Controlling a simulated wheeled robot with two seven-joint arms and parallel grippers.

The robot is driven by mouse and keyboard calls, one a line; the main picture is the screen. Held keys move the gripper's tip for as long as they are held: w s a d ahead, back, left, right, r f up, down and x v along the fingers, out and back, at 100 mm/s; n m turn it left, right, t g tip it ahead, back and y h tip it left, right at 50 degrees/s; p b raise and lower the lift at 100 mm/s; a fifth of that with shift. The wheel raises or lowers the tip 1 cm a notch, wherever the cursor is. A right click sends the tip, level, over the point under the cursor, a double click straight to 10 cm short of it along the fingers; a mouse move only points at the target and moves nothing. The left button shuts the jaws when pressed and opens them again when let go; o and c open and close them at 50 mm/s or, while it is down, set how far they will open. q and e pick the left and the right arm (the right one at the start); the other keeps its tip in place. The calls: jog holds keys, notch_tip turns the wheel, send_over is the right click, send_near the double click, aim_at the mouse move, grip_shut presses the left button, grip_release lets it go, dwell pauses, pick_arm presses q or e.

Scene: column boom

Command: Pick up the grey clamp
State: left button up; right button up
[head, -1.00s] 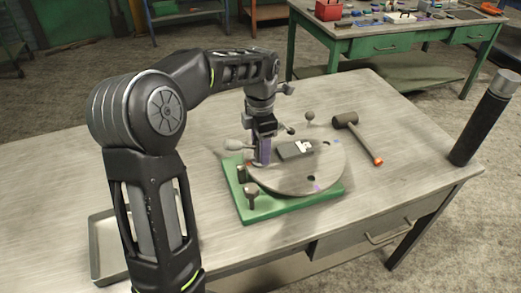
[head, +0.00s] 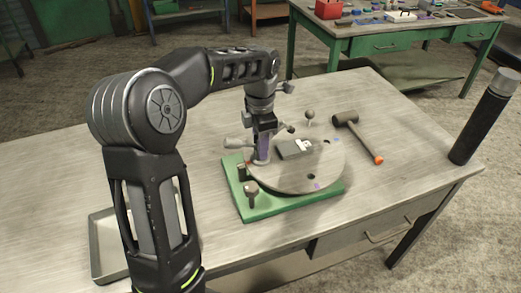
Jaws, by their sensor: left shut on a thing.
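My left gripper (head: 264,139) comes down over the left part of a round grey disc (head: 318,177) on a green base plate (head: 262,211). It is shut on the grey clamp (head: 236,143), a small grey piece with a knobbed handle pointing left. My fingers and wrist hide much of the clamp. A short upright post foot shows just under the fingers; whether the clamp is around it or clear of it I cannot tell. A flat dark grey block (head: 292,150) with a pale marked end lies on the disc. My right gripper is out of view.
A knobbed bolt (head: 251,191) stands at the front left of the base, a ball knob (head: 310,115) behind the disc. A mallet (head: 358,136) lies to the right. A dark cylinder (head: 483,118) stands at the right edge. A metal tray (head: 103,247) is at front left.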

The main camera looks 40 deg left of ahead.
pick_arm(q)
grip_shut()
jog(key=shift+r, duration=0.1)
jog(key=shift+r, duration=0.25)
notch_tip(320, 180, up, 7)
jog(key=shift+w+r, duration=0.1)
jog(key=shift+r+p, duration=0.7)
jog(key=shift+r, duration=0.1)
jog(key=shift+r+p, duration=0.35)
